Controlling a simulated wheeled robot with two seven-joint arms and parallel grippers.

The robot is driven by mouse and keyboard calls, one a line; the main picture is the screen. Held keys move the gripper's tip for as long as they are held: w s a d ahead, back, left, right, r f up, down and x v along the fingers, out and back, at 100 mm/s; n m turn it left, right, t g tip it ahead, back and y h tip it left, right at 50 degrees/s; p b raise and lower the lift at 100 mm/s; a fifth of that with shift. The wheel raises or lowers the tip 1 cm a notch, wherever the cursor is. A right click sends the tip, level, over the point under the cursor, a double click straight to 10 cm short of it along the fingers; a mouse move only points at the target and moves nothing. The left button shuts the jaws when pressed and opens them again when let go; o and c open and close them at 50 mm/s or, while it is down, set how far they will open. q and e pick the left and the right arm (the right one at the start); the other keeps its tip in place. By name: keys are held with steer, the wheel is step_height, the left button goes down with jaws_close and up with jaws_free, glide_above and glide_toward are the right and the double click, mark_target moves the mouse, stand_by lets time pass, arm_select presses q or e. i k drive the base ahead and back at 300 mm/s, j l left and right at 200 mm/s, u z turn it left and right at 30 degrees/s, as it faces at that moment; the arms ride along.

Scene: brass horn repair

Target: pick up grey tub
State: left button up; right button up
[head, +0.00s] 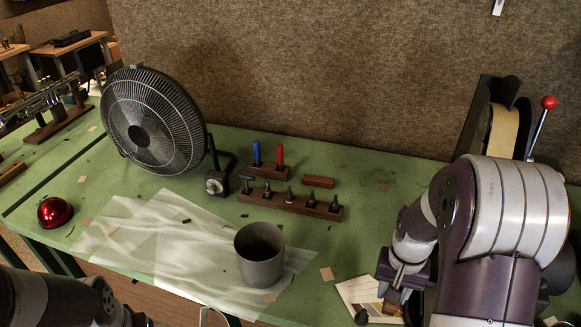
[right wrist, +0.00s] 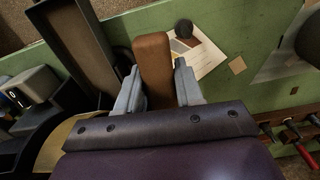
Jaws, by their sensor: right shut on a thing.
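The grey tub (head: 259,258) stands upright and open-topped on a translucent sheet near the front edge of the green bench. Nothing is touching it. My right gripper (head: 388,303) is to the right of the tub, clear of it, near the front of the bench. In the right wrist view its pale fingers (right wrist: 153,88) are shut on a brown block (right wrist: 153,65). A dark round shape at the right edge of that view may be the tub; I cannot be sure. My left arm enters at the lower left of the head view, but its fingers are out of sight.
A black fan (head: 153,120) stands behind the tub. A wooden rack (head: 290,204) holds several dark pegs, with blue and red tools behind it. A red dome (head: 55,211) sits at left. A printed card (head: 368,296) lies by my right gripper. The sheet (head: 135,235) is mostly clear.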

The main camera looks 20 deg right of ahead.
mark_target(260, 246)
steer(key=k, duration=0.95)
